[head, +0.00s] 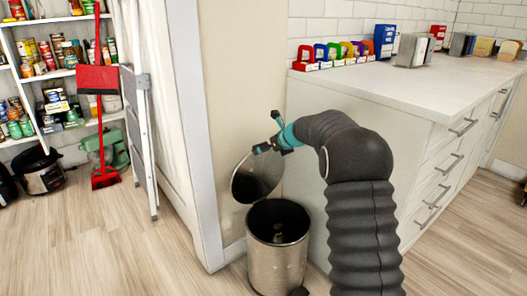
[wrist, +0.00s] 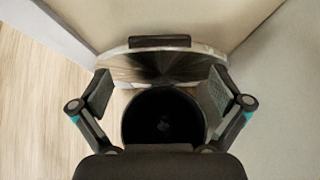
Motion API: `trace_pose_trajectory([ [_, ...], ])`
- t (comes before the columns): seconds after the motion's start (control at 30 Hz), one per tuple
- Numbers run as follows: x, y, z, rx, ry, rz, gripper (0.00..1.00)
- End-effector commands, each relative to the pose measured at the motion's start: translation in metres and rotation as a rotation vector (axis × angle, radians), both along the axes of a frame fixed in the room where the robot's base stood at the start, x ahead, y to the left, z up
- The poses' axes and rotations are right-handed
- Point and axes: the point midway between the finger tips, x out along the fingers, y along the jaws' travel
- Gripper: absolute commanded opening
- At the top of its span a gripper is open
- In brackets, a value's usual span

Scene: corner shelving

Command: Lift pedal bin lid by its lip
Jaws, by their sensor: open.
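The pedal bin (head: 277,262) is a brushed-metal cylinder, and its dark open mouth shows in the wrist view (wrist: 160,120). Its round lid (head: 257,177) stands raised and steeply tilted above the rim, on the wall side. In the wrist view the lid (wrist: 160,66) has a black tab (wrist: 160,41) on its far edge. My gripper (head: 266,147) is by the lid's upper edge in the head view. In the wrist view its fingers (wrist: 160,92) are spread wide, one on each side of the lid. I cannot tell whether either finger touches it.
A white counter with drawers (head: 430,88) stands close to the bin's right. A wall and white door frame (head: 203,150) are behind and left. A step ladder (head: 140,130), red broom (head: 98,80) and pantry shelves stand farther left. Front-left floor is clear.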

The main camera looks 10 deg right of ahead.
Motion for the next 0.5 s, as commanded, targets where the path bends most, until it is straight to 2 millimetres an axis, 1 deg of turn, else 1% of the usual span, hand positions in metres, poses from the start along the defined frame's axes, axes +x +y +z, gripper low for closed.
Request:
trace_pose_trajectory([
  [0.03,-0.007,-0.005,0.008,-0.001,-0.003,-0.002,1.0],
  [0.2,-0.03,-0.019,0.028,-0.001,-0.001,0.0,1.0],
  [0.33,-0.043,-0.026,0.038,-0.002,0.0,0.0,1.0],
  [0.5,-0.052,-0.032,0.046,-0.001,0.002,0.001,1.0],
])
